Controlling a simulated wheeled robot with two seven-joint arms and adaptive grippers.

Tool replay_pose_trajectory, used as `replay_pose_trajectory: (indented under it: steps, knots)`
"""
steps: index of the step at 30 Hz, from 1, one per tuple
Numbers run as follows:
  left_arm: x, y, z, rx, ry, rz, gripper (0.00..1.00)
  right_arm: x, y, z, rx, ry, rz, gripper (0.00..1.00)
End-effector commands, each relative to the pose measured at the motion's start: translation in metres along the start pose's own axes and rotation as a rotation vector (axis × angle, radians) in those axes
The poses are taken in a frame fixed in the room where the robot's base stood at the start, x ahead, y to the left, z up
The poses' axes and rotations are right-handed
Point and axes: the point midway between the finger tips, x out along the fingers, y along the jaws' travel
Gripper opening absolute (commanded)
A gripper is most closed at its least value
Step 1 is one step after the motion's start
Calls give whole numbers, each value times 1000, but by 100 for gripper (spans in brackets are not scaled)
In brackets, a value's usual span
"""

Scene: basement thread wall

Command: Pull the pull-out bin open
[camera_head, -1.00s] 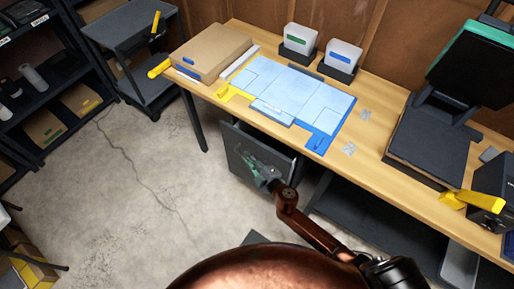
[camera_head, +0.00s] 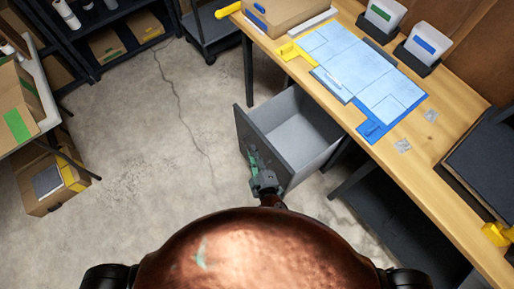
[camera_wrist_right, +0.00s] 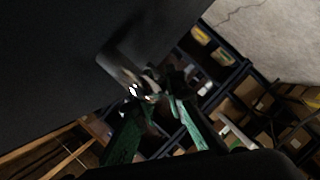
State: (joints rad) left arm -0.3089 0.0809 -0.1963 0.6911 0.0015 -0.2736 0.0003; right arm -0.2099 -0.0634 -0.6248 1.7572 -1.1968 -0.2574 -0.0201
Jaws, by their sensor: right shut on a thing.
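The pull-out bin (camera_head: 302,128) sits under the workbench and stands out from it, with its grey, empty-looking inside open to view. Its dark front panel (camera_head: 258,138) faces my right gripper (camera_head: 256,166). That gripper is shut on the bin's handle at the outer face of the panel; the handle is mostly hidden in the head view. In the right wrist view, the green fingers (camera_wrist_right: 154,98) meet at the shiny handle (camera_wrist_right: 128,76) on the dark panel. My left gripper is not in view.
The wooden workbench (camera_head: 455,118) carries a blue mat (camera_head: 372,130), a cardboard box (camera_head: 283,12) and two small bins. Dark shelving (camera_head: 105,28) stands at the far left. Boxes (camera_head: 42,184) sit at the left. The concrete floor (camera_head: 180,150) between is clear.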

Motion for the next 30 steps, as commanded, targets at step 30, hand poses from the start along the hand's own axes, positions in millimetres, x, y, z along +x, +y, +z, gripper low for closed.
replay_pose_trajectory:
  steps: [30]
  knots:
    - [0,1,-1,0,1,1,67,-21,0,0,2,0,-1,29]
